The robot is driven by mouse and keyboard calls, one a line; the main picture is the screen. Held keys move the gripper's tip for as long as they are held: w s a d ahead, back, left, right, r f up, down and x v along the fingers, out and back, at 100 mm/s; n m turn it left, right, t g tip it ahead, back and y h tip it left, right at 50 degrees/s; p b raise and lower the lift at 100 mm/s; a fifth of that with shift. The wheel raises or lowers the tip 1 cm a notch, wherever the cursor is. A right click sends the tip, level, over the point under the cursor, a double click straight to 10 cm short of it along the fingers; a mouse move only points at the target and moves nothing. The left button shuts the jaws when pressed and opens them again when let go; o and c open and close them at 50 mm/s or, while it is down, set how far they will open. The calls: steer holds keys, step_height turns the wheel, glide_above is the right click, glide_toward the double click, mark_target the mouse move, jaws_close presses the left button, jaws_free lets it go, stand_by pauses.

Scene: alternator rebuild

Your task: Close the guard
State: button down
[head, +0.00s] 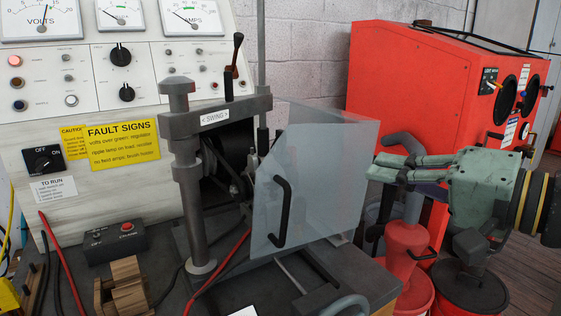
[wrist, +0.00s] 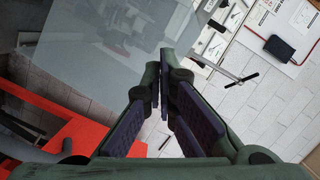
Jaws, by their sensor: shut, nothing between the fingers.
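The guard (head: 335,155) is a clear panel with a black handle (head: 283,212), standing at the right of the alternator test stand. It sticks out toward the viewer, and the alternator (head: 232,155) shows uncovered to its left. The guard also fills the upper left of the wrist view (wrist: 110,45). My gripper (head: 375,168) is just right of the guard's right edge, its fingers together and empty, pointing left. In the wrist view the fingertips (wrist: 165,78) are close to the panel's edge; I cannot tell whether they touch it.
A clamp frame (head: 190,170) with a "SWING" label holds the alternator. A grey panel with gauges (head: 120,80) stands behind. A red cabinet (head: 415,90) is behind my gripper, and red buckets (head: 468,290) stand below it. A wooden block (head: 125,290) and a red-button box (head: 115,242) lie on the bench.

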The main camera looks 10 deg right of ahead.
mark_target(291, 169)
steer(key=p+x, duration=0.2)
steer(key=x, duration=0.8)
steer(key=shift+w+a+r, duration=0.1)
steer(key=shift+w+a, duration=0.05)
steer(key=shift+w, duration=0.05)
steer(key=shift+s+a+f+p, duration=0.2)
steer(key=shift+a+f+p, duration=0.1)
steer(key=shift+a, duration=0.2)
steer(key=shift+s+a+f+p, duration=0.2)
steer(key=shift+a+f, duration=0.15)
steer(key=shift+a, duration=0.15)
steer(key=shift+s+a+f, duration=0.2)
steer(key=shift+a+f, duration=0.15)
steer(key=shift+a, duration=0.3)
steer(key=shift+f, duration=0.1)
